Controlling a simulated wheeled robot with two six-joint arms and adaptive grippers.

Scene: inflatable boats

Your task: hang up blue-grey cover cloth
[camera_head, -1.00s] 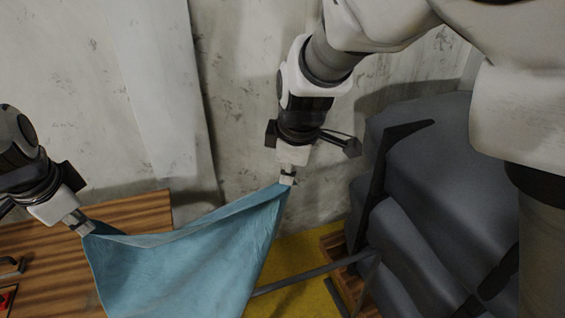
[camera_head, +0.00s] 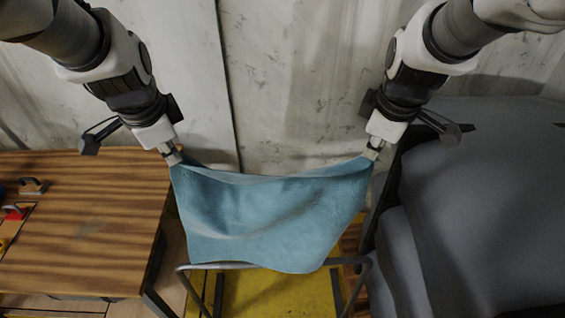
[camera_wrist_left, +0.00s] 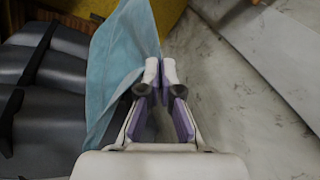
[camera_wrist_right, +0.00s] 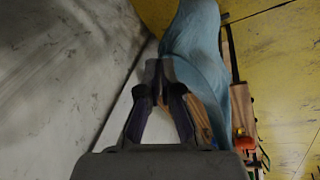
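The blue-grey cover cloth (camera_head: 270,215) hangs spread between my two grippers, its top edge sagging slightly. My left gripper (camera_head: 173,157) is shut on its upper left corner. My right gripper (camera_head: 373,151) is shut on its upper right corner. The left wrist view shows the cloth (camera_wrist_left: 122,65) beside the left fingertips (camera_wrist_left: 160,72); the right wrist view shows it (camera_wrist_right: 195,45) at the right fingertips (camera_wrist_right: 157,70). A grey tube rack (camera_head: 350,263) stands below; the cloth's lower edge overlaps its top rail in the picture. I cannot tell whether they touch.
A wooden table (camera_head: 80,220) stands at the left with small items, one of them red (camera_head: 15,212). Dark grey inflatable boats (camera_head: 480,190) fill the right side. A pale scuffed wall (camera_head: 290,80) is behind. Yellow floor (camera_head: 270,295) shows below the rack.

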